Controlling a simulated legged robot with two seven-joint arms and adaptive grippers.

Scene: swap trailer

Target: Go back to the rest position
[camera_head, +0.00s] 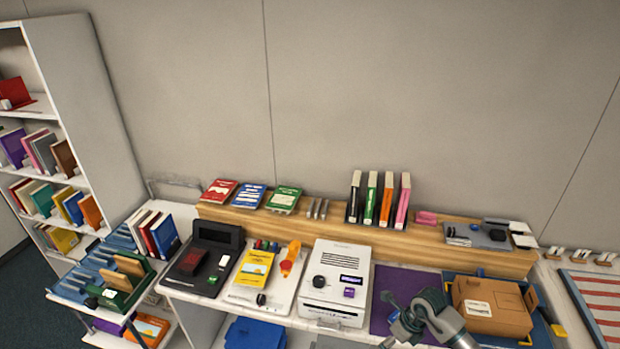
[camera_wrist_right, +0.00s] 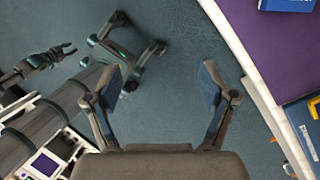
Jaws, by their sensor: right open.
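My right gripper (camera_wrist_right: 160,85) is open and empty in the right wrist view. Its two fingers are wide apart, with the dark blue-green floor (camera_wrist_right: 190,35) behind them. In the head view, grey joints of my arm show at the bottom right, in front of the counter, and the fingers of that gripper are not clear there. My left gripper does not show in the head view. Dark jointed parts at the upper left of the right wrist view seem to be mine, but I cannot tell whether one is the left gripper.
A counter holds a white box-shaped device (camera_head: 336,283), a black device (camera_head: 203,258), a purple mat (camera_head: 398,290) and a brown case (camera_head: 492,306). Several books stand on the wooden ledge (camera_head: 330,226). A bookshelf (camera_head: 85,95) stands at left. The counter edge (camera_wrist_right: 243,60) passes right of my right gripper.

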